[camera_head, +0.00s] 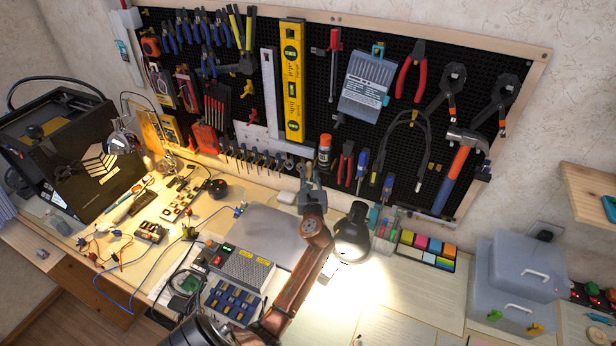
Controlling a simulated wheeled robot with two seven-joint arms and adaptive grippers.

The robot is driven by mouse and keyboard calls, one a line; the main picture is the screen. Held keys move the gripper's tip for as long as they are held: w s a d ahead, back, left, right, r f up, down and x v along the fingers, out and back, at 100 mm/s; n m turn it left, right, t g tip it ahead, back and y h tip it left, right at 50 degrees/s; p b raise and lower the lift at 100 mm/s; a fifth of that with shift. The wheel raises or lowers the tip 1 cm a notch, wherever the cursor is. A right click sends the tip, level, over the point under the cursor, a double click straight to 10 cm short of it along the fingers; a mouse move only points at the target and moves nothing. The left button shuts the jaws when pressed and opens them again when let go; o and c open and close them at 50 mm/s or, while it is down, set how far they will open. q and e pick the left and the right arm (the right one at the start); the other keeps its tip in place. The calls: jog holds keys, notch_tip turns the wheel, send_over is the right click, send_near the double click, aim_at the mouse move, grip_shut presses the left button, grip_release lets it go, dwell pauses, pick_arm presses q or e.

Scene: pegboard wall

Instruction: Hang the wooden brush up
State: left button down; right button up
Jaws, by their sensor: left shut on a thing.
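My left gripper (308,182) is at the lower middle of the pegboard, in front of its bottom edge. Its brown arm reaches up from the bottom of the view. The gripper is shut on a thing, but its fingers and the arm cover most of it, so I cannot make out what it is. I cannot pick out the wooden brush clearly anywhere. The black pegboard (300,110) has a light wooden frame and many hung tools. My right gripper is not in view.
A lit desk lamp (352,232) stands right of my arm. A grey control box (240,264) is left of it. Coloured sticky notes (428,246) and grey storage boxes (522,268) are to the right. A claw hammer (460,165) hangs at the pegboard's right. A black 3D printer (75,160) stands left.

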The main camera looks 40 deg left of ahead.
pick_arm(q)
jog(key=shift+w+a, duration=0.2)
jog(key=shift+w, duration=0.3)
jog(key=shift+w+a, duration=0.15)
jog(key=shift+w, duration=0.35)
jog(key=shift+s, duration=0.1)
jog(key=shift+f, duration=0.1)
jog(key=c, duration=1.7)
grip_release()
jog(key=shift+c, duration=0.2)
jog(key=v, duration=1.2)
